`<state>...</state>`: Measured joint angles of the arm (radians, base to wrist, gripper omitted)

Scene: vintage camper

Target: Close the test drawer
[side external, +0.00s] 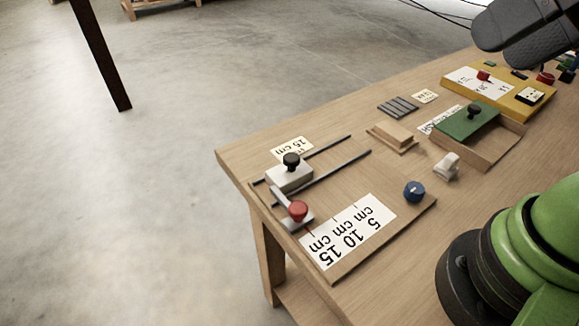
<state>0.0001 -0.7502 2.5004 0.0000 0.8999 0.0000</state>
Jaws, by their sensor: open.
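A low wooden box (494,157) with a green top panel (463,126) stands on the right part of the workbench. A black knob (474,110) sits on the green panel. The box shows an open, uncovered part toward the right and front. It is the most drawer-like thing in view, but I cannot tell for certain that it is the test drawer. Dark grey parts of my arm hang at the top right, beyond the box. My gripper's fingers do not show, and nothing is seen touching the box.
A white piece (447,167) stands just in front of the box. A slider board with a red knob (298,211) fills the bench's left end. A yellow panel (500,88) lies behind.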

